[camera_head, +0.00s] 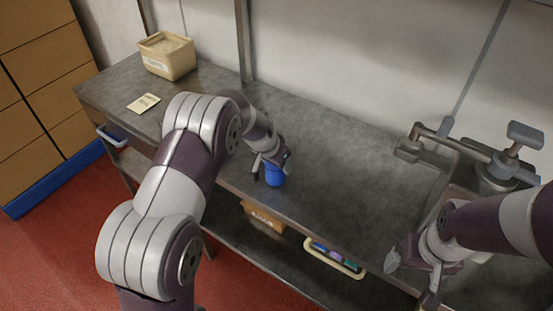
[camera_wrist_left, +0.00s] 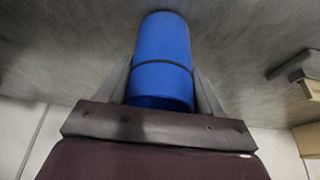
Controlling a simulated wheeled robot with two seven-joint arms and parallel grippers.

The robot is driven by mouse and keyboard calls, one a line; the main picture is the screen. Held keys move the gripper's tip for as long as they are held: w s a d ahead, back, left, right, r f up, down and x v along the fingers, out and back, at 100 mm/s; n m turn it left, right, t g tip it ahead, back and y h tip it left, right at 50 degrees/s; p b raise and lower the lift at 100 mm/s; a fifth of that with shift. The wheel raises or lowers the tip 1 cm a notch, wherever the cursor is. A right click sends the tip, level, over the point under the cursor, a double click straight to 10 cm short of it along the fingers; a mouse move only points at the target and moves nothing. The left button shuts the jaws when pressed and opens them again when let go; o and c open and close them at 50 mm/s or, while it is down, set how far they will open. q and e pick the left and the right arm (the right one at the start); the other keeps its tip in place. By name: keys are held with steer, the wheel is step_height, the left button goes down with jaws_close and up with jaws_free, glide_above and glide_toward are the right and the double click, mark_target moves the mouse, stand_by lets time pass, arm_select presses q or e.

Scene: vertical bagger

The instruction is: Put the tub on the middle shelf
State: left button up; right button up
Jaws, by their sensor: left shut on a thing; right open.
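A blue cylindrical tub (camera_head: 274,176) is at the steel worktop (camera_head: 330,150), near its front edge in the head view. My left gripper (camera_head: 268,163) is shut on it. In the left wrist view the tub (camera_wrist_left: 162,50) stands between the two fingers, with a dark band around it. I cannot tell whether its base touches the worktop. My right gripper (camera_head: 410,281) is open and empty at the lower right, by the front edge. Below the worktop a shelf (camera_head: 290,262) shows in part; the worktop hides the rest of it.
A beige bin (camera_head: 167,58) and a yellow note (camera_head: 143,103) are on the worktop's left. Under it are a cardboard box (camera_head: 262,217) and a cream tray (camera_head: 336,262) of coloured items. A sink with a tap (camera_head: 440,140) is at the right. The worktop's middle is clear.

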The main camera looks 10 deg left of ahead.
arm_select(q)
steer(key=shift+f, duration=0.1)
steer(key=o, duration=1.3)
steer(key=shift+r, duration=0.3)
steer(key=b+v, duration=0.3)
steer(key=v, duration=0.8)
steer(key=s+f+n+g, duration=0.1)
steer(key=s+f+n, duration=0.1)
steer(key=s, duration=0.9)
steer(key=s+f+n+g+y, duration=0.1)
steer(key=s+f, duration=0.2)
steer(key=s, duration=0.8)
steer(key=shift+s+a+n+g+y, duration=0.3)
steer(key=shift+s+a+n+g, duration=0.1)
steer(key=shift+a, duration=0.05)
